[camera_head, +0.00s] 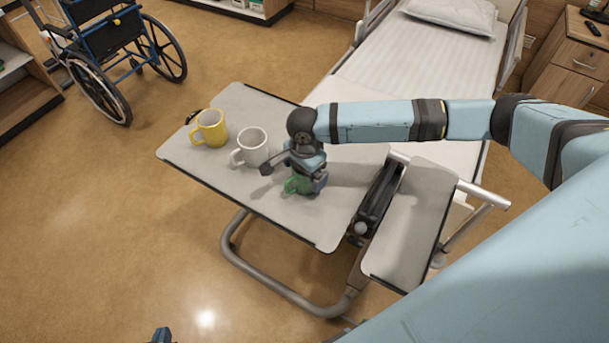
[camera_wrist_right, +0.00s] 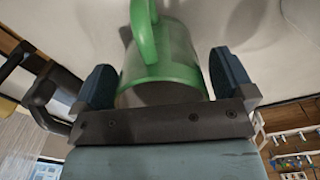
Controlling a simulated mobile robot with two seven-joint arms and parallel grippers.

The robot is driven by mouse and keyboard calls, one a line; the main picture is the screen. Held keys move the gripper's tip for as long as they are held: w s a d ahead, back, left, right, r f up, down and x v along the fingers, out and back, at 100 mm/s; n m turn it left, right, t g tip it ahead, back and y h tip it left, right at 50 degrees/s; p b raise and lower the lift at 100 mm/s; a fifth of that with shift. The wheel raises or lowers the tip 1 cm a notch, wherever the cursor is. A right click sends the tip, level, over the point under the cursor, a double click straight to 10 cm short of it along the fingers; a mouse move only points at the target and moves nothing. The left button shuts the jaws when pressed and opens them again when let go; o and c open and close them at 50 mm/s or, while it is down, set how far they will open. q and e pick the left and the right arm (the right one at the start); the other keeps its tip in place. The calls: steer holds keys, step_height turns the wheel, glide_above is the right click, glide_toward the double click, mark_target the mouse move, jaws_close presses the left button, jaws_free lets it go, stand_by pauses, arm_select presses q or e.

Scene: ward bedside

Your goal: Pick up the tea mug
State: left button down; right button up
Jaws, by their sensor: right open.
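Three mugs stand on the overbed table (camera_head: 225,176): a yellow mug (camera_head: 211,127), a white mug (camera_head: 252,147) and a green mug (camera_head: 299,184). Which one is the tea mug I cannot tell. My right gripper (camera_head: 306,180) is over the green mug, hiding much of it in the head view. In the right wrist view the green mug (camera_wrist_right: 165,62) sits between the two open fingers of this gripper (camera_wrist_right: 168,82), its handle toward the camera. A small part of my left gripper (camera_head: 162,336) shows at the bottom edge; its jaws cannot be made out.
The white mug stands just left of my right gripper. A side panel (camera_head: 412,225) adjoins the table on the right. A bed (camera_head: 425,55) lies behind, and a wheelchair (camera_head: 115,45) stands at the back left. The table's front left part is bare.

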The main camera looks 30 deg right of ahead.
steer(key=c, duration=1)
steer(key=shift+o, duration=0.2)
steer(key=shift+r, duration=0.1)
step_height(320, 180, up, 20)
steer(key=b, duration=0.1)
